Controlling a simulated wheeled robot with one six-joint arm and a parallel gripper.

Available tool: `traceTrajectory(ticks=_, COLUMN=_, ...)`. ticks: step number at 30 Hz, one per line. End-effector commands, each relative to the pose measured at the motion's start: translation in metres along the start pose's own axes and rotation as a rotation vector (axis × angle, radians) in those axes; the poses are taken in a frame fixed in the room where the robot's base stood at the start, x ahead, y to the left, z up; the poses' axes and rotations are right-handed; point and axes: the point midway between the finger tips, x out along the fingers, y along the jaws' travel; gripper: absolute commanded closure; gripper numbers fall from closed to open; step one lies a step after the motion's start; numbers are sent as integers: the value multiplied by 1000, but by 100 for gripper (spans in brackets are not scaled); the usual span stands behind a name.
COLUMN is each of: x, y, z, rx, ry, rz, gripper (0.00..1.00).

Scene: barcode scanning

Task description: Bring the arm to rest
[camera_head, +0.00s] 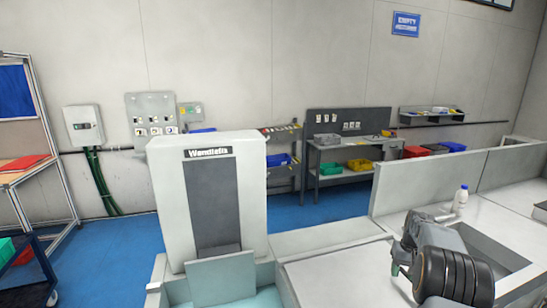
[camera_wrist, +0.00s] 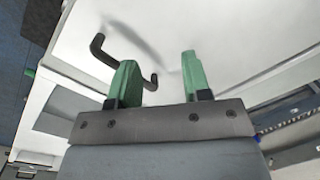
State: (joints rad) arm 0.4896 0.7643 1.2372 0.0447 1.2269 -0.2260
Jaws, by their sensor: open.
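My gripper shows in the wrist view (camera_wrist: 160,80) with its two green fingers apart and nothing between them. It hangs over a white surface (camera_wrist: 225,35). In the head view my arm's dark wrist is at the lower right, over the light counter (camera_head: 335,275); the fingers there are mostly hidden behind it. A black bent handle (camera_wrist: 110,55) lies beyond the left finger in the wrist view; I cannot tell whether it touches the finger.
A white machine (camera_head: 210,195) with a dark panel stands left of the arm. A white bottle (camera_head: 461,198) with a blue cap stands on the counter behind the arm, near a low partition (camera_head: 425,180). A workbench (camera_head: 345,155) stands at the back wall. Blue floor (camera_head: 120,245) is open at left.

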Motion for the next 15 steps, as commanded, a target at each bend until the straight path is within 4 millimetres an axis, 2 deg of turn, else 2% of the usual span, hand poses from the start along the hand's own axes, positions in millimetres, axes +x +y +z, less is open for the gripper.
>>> traceTrajectory(ticks=1, x=-12, y=-16, z=14, rx=4, ry=15, rz=10, gripper=56)
traceTrajectory(ticks=6, x=-39, y=-62, z=64, rx=17, ry=70, rz=35, gripper=56)
traceTrajectory(ticks=15, x=-64, y=-125, z=169, rx=-22, ry=183, rz=53, gripper=56)
